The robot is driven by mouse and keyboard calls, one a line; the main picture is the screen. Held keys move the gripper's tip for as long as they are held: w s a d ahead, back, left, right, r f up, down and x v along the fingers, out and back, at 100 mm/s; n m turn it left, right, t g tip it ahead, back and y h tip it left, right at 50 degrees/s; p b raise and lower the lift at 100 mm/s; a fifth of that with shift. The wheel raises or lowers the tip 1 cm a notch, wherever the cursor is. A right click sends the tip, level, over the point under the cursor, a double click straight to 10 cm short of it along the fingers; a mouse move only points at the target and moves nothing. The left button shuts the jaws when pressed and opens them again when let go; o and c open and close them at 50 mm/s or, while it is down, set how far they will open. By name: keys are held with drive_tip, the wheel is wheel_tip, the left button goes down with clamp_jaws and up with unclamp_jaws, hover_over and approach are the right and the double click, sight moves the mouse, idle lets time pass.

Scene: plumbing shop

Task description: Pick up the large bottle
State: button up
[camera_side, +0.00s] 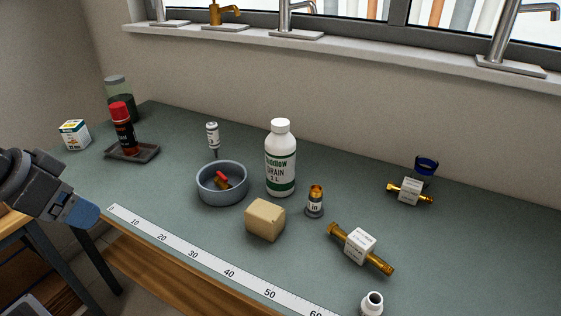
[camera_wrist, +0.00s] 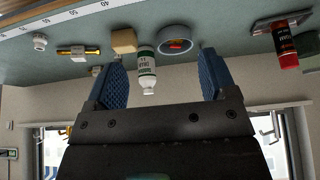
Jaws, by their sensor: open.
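The large bottle (camera_side: 281,160) is white with a white cap and a green and white label. It stands upright on the bench, right of the grey-blue bowl in the side view. The large bottle also shows in the wrist view (camera_wrist: 147,68), upside down in the picture and seen between my two fingers. My gripper (camera_side: 84,216) is at the left front edge of the bench in the side view, well apart from the bottle. In the wrist view my gripper (camera_wrist: 163,75) has its blue fingers wide apart with nothing held between them.
The bowl (camera_side: 208,196) holds small red and brass pieces. A tan block (camera_side: 265,219) and a small brass-topped fitting (camera_side: 315,201) stand near the bottle. A red spray can (camera_side: 122,129) stands on a dark tray (camera_side: 149,152). A ruler strip (camera_side: 196,255) runs along the front.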

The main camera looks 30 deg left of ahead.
drive_tip(key=w+d+r, duration=0.2)
drive_tip(key=w+r, duration=0.5)
drive_tip(key=w, duration=0.4)
drive_tip(key=t, duration=0.1)
hover_over(280, 122)
drive_tip(key=s, duration=0.8)
drive_tip(key=x, duration=0.8)
drive_tip(key=shift+s+f, duration=0.1)
drive_tip(key=shift+s, duration=0.1)
drive_tip(key=shift+w+x, duration=0.25)
drive_tip(key=shift+x, duration=2.85)
clamp_jaws()
drive_tip(key=shift+r, duration=0.45)
